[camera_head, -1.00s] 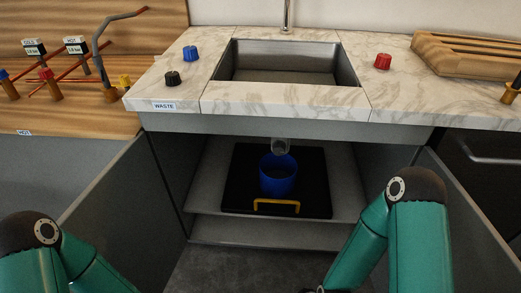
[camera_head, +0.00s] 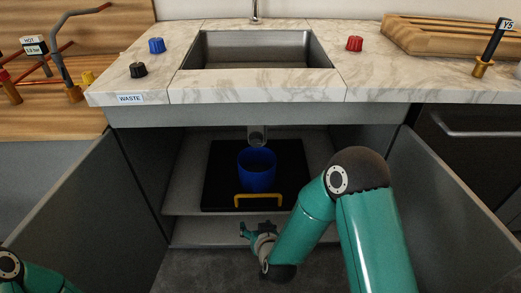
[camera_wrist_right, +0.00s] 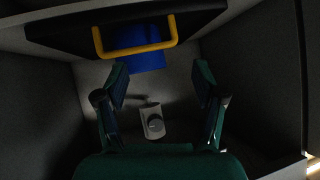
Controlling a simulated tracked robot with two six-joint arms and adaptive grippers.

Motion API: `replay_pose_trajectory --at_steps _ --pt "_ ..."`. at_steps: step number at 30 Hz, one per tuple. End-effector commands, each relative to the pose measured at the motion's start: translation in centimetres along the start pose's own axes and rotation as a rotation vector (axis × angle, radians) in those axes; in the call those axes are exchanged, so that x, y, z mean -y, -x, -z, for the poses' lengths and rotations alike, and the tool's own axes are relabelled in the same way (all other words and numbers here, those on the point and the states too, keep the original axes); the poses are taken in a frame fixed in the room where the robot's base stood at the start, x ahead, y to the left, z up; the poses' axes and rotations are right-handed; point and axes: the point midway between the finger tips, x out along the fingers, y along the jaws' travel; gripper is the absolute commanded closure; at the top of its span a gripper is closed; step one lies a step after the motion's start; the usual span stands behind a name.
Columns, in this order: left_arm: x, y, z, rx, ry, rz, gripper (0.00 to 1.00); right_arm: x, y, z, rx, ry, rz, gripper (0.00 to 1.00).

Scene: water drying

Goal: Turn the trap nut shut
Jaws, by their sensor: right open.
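The trap (camera_head: 257,136) is a grey, rounded fitting hanging under the sink, just above and behind the blue bucket; its nut cannot be made out separately. In the right wrist view, which looks upside down, a pale grey fitting (camera_wrist_right: 153,122), apparently the trap, shows between the fingers. My right gripper (camera_head: 250,234) is low in front of the cabinet, below the tray's yellow handle and apart from the trap.
The blue bucket (camera_head: 257,172) stands on a black tray (camera_head: 222,188) with a yellow handle (camera_head: 258,204). Open cabinet doors stand left (camera_head: 95,205) and right (camera_head: 440,180). The sink (camera_head: 262,50) and knobs are above on the marble counter.

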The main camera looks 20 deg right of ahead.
Motion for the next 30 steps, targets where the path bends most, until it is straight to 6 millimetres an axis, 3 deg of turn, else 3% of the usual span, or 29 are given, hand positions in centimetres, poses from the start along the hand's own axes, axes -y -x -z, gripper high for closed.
replay_pose_trajectory --at_steps 1,3,6,9,13,17,30 --pt "0.5 -1.4 0.0 0.0 0.0 0.0 0.6 0.3 -0.7 2.9 -0.139 0.019 -0.028 0.3" --pt "0.8 -2.1 0.0 0.0 0.0 0.0 0.6 0.5 -0.3 6.9 -0.304 0.039 -0.077 0.3" --pt "1.0 -2.8 0.0 0.0 0.0 0.0 0.6 0.7 1.0 11.0 -0.48 0.055 -0.14 0.3" --pt "1.1 -3.1 0.0 0.0 0.0 0.0 0.6 0.7 2.2 13.4 -0.581 0.063 -0.182 0.3" --pt "1.1 -3.1 0.0 0.0 0.0 0.0 0.6 0.6 2.4 14.8 -0.627 0.066 -0.204 0.3" --pt "1.1 -3.2 0.0 0.0 0.0 0.0 0.6 0.2 1.2 15.7 -0.628 0.063 -0.206 0.3" --pt "1.5 -4.1 0.0 0.0 0.0 0.0 0.6 -1.4 -6.1 20.9 -0.627 0.064 -0.205 0.3"
